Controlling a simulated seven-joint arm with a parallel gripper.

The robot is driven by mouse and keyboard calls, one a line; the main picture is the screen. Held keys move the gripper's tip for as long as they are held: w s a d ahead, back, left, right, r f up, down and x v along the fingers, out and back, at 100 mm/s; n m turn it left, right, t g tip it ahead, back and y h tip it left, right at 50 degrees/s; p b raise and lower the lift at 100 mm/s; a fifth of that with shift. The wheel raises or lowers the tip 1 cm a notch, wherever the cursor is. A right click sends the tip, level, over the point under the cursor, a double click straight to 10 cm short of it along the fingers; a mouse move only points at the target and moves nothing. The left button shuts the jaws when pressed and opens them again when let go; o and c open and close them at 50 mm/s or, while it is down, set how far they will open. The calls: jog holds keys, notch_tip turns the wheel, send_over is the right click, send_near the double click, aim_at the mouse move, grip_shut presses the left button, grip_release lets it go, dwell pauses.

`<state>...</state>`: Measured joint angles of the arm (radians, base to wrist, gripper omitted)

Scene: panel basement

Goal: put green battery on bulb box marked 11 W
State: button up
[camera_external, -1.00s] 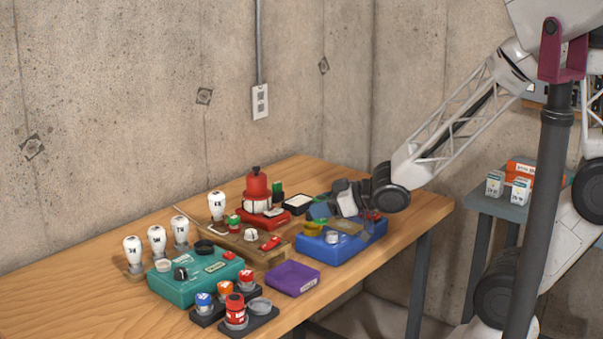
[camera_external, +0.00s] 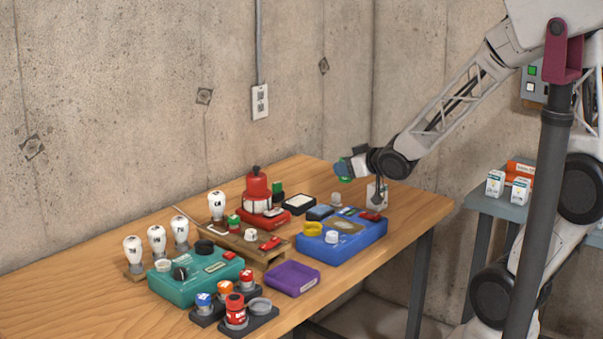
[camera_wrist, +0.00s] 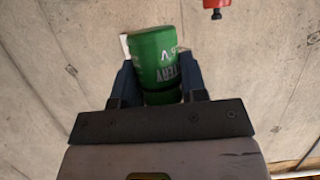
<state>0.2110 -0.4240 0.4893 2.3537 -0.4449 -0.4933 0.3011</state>
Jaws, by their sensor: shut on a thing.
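My gripper (camera_external: 345,168) is shut on the green battery and holds it in the air above the back of the wooden table. The green battery (camera_wrist: 160,62) sits between the fingers in the wrist view, with white lettering on its side. Only a small green part of it shows in the external view (camera_external: 346,180). Two small white boxes, a left one (camera_external: 495,184) and a right one (camera_external: 520,191), stand on the grey side table (camera_external: 490,206) at the right, away from my gripper. Their labels are too small to read, so I cannot tell which is marked 11 W.
An orange box (camera_external: 519,168) lies behind the white boxes. Below my gripper are a blue device (camera_external: 345,246) and a pale block (camera_external: 377,194). A teal device (camera_external: 195,285), purple tray (camera_external: 291,279) and white bulbs (camera_external: 157,239) stand leftward. A gap separates the tables.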

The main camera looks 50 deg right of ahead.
jog(key=d+r+m+h, duration=0.2)
jog(key=d+m+h, duration=0.1)
jog(key=d, duration=1.3)
jog(key=shift+s+m+g+h, duration=0.15)
jog(key=shift+m+g+h, duration=0.25)
jog(key=shift+h, duration=0.3)
jog(key=shift+d, duration=0.1)
jog(key=shift+f, duration=2.05)
jog(key=shift+f, duration=2)
jog(key=shift+f, duration=0.15)
jog(key=o, duration=1)
jog(key=shift+s+r, duration=0.1)
jog(key=shift+r, duration=0.1)
